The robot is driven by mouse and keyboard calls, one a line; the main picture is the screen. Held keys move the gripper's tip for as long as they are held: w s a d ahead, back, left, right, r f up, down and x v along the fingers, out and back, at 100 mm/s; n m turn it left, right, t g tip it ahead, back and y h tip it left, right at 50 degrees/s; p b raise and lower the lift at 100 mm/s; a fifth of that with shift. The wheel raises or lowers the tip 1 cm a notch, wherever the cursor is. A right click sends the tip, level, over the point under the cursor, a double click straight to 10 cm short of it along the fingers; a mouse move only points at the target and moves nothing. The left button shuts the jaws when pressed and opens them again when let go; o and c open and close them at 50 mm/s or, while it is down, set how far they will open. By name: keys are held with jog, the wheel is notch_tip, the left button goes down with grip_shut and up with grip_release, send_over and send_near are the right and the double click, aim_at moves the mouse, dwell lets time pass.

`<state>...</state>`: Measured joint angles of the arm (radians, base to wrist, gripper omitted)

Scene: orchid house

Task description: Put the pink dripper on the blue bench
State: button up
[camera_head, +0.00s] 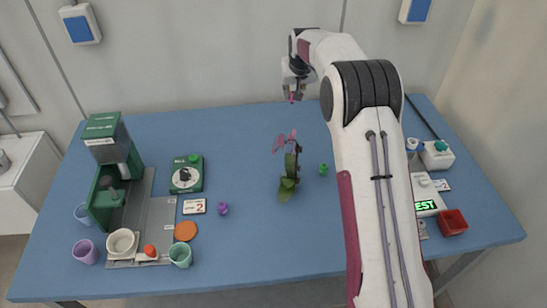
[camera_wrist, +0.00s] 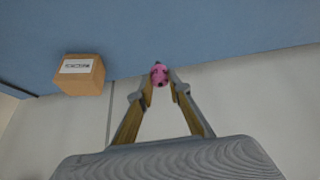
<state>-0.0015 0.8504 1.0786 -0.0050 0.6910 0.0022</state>
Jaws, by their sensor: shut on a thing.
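The pink dripper (camera_wrist: 159,75) is small and sits between the fingertips of my gripper (camera_wrist: 160,82), which is shut on it in the wrist view. In the head view my gripper (camera_head: 292,94) hangs near the far edge of the blue bench (camera_head: 245,130), with a bit of the pink dripper (camera_head: 292,97) showing below it. The dripper appears held in the air, apart from the bench top; its exact height is hard to tell. The bench top also fills the upper part of the wrist view (camera_wrist: 220,30).
A pink-flowered orchid (camera_head: 289,180) stands mid-bench, beside a green dripper (camera_head: 324,169). A purple dripper (camera_head: 223,209) lies left. A green machine (camera_head: 112,150) and cups fill the left; a red box (camera_head: 453,222) is right. A cardboard box (camera_wrist: 80,75) shows in the wrist view. Back-centre bench is clear.

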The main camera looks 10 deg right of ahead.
jog(key=shift+f, duration=2.45)
jog(key=shift+f, duration=2.5)
jog(key=shift+f, duration=0.15)
jog(key=o, duration=0.8)
jog(key=shift+v, duration=6.2)
